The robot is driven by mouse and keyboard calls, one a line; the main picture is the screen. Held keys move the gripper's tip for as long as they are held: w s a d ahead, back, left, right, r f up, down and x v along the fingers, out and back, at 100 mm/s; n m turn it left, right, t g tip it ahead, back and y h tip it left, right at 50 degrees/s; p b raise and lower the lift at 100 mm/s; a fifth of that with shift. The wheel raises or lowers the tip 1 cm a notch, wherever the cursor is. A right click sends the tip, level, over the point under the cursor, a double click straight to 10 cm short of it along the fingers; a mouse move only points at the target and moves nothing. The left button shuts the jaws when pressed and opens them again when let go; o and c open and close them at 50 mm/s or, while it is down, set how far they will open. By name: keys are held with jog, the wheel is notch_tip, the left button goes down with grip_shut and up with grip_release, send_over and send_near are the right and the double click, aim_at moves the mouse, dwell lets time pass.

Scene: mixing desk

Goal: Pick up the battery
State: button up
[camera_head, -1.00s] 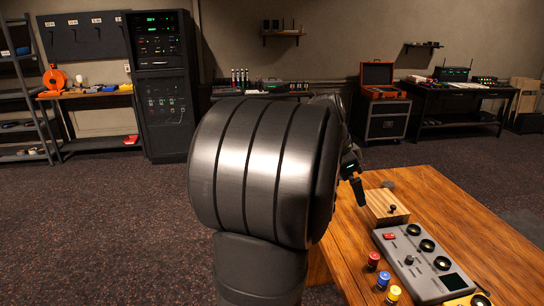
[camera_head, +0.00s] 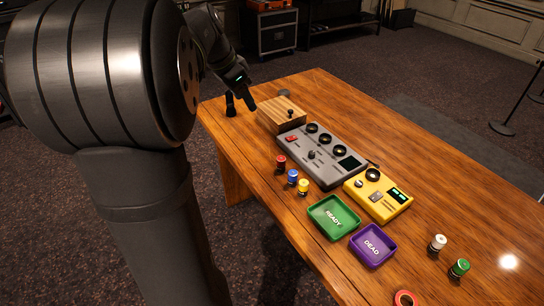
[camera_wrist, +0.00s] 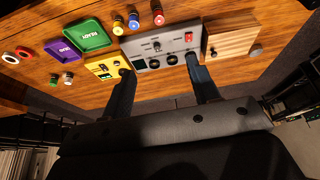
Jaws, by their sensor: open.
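Several small battery-like cylinders stand on the wooden table: a red one (camera_head: 281,162), a blue one (camera_head: 292,177) and a yellow one (camera_head: 303,187) in a row before the grey console. A white one (camera_head: 438,243) and a green one (camera_head: 460,268) stand farther right. In the wrist view the red (camera_wrist: 158,18), blue (camera_wrist: 133,20) and yellow (camera_wrist: 118,28) ones show along the top. My gripper (camera_head: 241,103) is open and empty beside the wooden box, apart from all the cylinders. Its two fingers also show in the wrist view (camera_wrist: 160,66).
The grey console (camera_head: 325,172), the wooden box (camera_head: 282,120) and a yellow tester (camera_head: 385,207) occupy the table's middle. A green READY tray (camera_head: 322,230) and a purple DEAD tray (camera_head: 359,253) lie in front. A red ring (camera_head: 404,299) is near the bottom. The table's far right is clear.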

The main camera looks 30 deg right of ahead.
jog(key=s+d+f+n+t, duration=0.1)
jog(key=d+f+n, duration=0.1)
jog(key=d+f, duration=0.3)
jog(key=s+d+f+n+t, duration=0.1)
jog(key=s+d+f+n, duration=0.1)
jog(key=f, duration=0.5)
send_over(281, 158)
jog(key=a, duration=0.2)
notch_tip(281, 158, down, 10)
jog(key=f, duration=0.1)
jog(key=shift+y, duration=0.3)
jog(key=shift+s+x, duration=0.15)
jog(key=shift+x, duration=0.75)
jog(key=shift+s+x, duration=0.2)
jog(key=shift+x, duration=0.65)
jog(key=shift+s+x, duration=0.15)
jog(key=shift+x, duration=0.75)
jog(key=shift+d, duration=0.15)
jog(key=c, duration=1.1)
jog(key=shift+c, duration=0.2)
